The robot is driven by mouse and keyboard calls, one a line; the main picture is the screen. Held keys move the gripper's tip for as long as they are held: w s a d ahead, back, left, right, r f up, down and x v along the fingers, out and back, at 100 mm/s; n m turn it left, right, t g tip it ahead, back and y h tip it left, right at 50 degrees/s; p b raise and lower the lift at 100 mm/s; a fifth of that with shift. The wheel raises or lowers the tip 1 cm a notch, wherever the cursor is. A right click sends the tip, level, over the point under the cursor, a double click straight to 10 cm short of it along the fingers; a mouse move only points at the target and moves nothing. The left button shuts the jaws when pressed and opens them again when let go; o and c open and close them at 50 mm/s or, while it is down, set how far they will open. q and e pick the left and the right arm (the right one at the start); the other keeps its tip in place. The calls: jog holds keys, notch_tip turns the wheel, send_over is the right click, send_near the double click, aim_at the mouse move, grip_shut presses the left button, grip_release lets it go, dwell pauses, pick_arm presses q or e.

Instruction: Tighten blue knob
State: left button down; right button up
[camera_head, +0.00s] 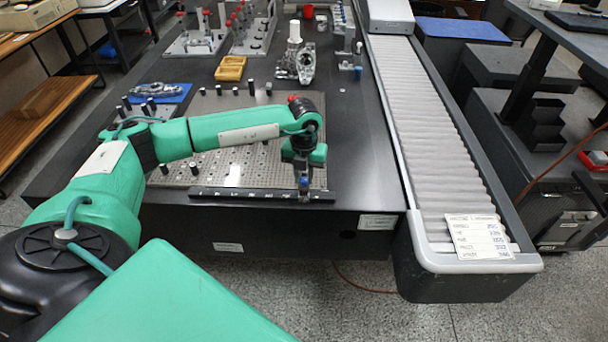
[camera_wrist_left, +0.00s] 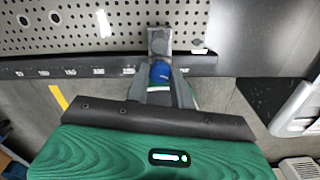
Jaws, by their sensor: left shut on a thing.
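The blue knob (camera_head: 303,183) is small and sits at the front edge of the perforated fixture plate (camera_head: 235,172), near its right corner. My left gripper (camera_head: 304,178) points down over it and is shut on it. In the left wrist view the blue knob (camera_wrist_left: 160,72) shows between the two grey fingers of my left gripper (camera_wrist_left: 160,82). A grey metal block (camera_wrist_left: 159,40) stands just behind the knob. The fingers hide the sides of the knob. My right gripper is not in view.
A black numbered rail (camera_head: 245,194) runs along the plate's front. Several dark posts stand on the plate. A yellow tray (camera_head: 231,68) and a metal part (camera_head: 305,62) lie farther back. A roller conveyor (camera_head: 420,120) borders the right side. The dark table between plate and conveyor is clear.

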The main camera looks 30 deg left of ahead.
aim_at(304, 179)
pick_arm(q)
jog(key=c, duration=1.2)
grip_release()
jog(key=shift+r, duration=0.5)
notch_tip(304, 179, up, 13)
jog(key=shift+b, duration=0.4)
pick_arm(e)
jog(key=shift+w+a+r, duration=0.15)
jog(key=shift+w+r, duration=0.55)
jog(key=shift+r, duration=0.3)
pick_arm(q)
jog(key=shift+f, duration=0.1)
